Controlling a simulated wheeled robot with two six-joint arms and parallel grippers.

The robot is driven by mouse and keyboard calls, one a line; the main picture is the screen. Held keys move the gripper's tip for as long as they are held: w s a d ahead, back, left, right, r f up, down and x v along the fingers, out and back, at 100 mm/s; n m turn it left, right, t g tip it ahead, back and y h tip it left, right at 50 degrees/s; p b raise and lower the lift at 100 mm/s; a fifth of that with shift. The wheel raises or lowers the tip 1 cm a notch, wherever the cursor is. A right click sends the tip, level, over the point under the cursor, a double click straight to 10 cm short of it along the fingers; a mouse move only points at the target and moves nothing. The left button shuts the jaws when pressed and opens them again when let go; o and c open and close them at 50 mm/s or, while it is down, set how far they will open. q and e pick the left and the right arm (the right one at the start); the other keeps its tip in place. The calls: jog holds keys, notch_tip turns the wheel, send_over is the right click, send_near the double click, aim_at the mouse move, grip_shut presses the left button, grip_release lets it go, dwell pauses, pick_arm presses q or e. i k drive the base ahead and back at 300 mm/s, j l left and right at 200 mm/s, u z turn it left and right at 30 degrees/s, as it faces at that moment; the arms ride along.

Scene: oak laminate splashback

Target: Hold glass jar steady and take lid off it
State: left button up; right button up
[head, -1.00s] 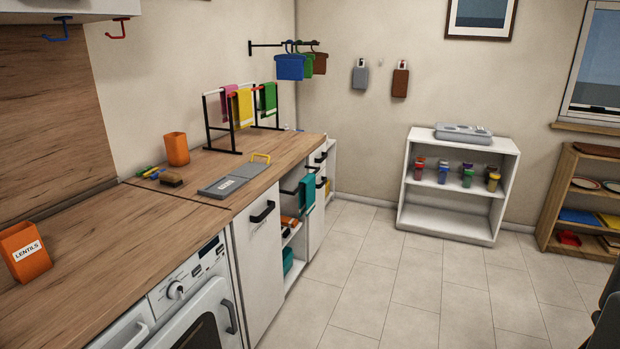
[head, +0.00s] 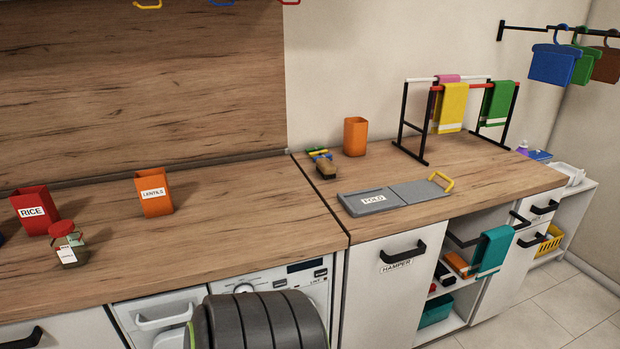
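A small glass jar (head: 72,254) with a red lid (head: 62,229) and a white label stands at the left of the wooden counter in the head view. It is in front of the red RICE canister, and the lid appears to sit on top of it. Neither of my grippers shows in the head view, so I cannot see whether they are open or shut.
A red RICE canister (head: 34,212) and an orange LENTILS canister (head: 154,193) stand near the jar. A grey folding board (head: 385,200), brush (head: 325,167), orange cup (head: 355,137) and towel rack (head: 424,140) are farther right. Counter between jar and board is mostly clear.

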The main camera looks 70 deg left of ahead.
aim_at(72, 250)
jog(key=u, duration=0.4)
jog(key=i+u, duration=0.1)
jog(key=u, duration=0.3)
jog(key=l+u, duration=0.1)
jog(key=u, duration=0.3)
jog(key=i+u, duration=0.1)
jog(key=u, duration=0.3)
